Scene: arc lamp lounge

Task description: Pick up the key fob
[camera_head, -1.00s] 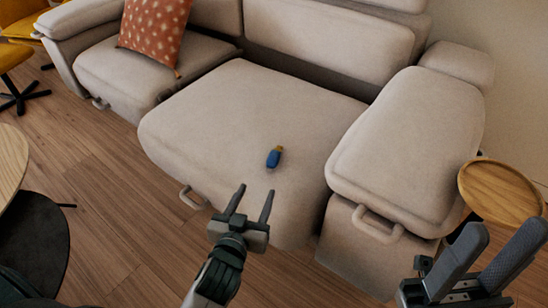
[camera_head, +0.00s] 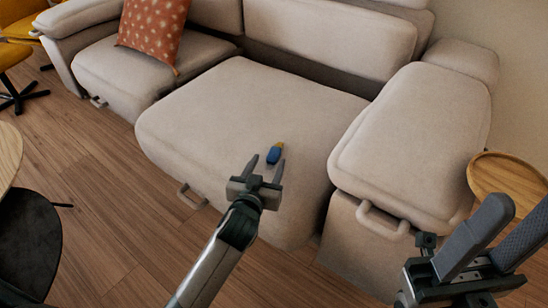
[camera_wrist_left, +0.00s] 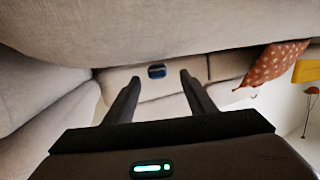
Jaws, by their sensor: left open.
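The key fob (camera_head: 273,154) is small and blue with a yellow end. It lies on the beige sofa seat (camera_head: 230,115). My left gripper (camera_head: 266,166) is open and empty, with its fingertips just short of the fob in the head view. In the left wrist view the fob (camera_wrist_left: 157,71) shows as a dark blue shape in the gap between the open fingers (camera_wrist_left: 160,76), beyond the tips. I cannot tell how high the tips are above the seat. My right gripper (camera_head: 522,208) is at the lower right, its fingers apart and nothing between them.
A sofa armrest section (camera_head: 415,150) rises right of the seat. A round wooden side table (camera_head: 508,178) stands at the right, close to my right gripper. An orange patterned cushion (camera_head: 152,33) sits at the far left. The seat around the fob is clear.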

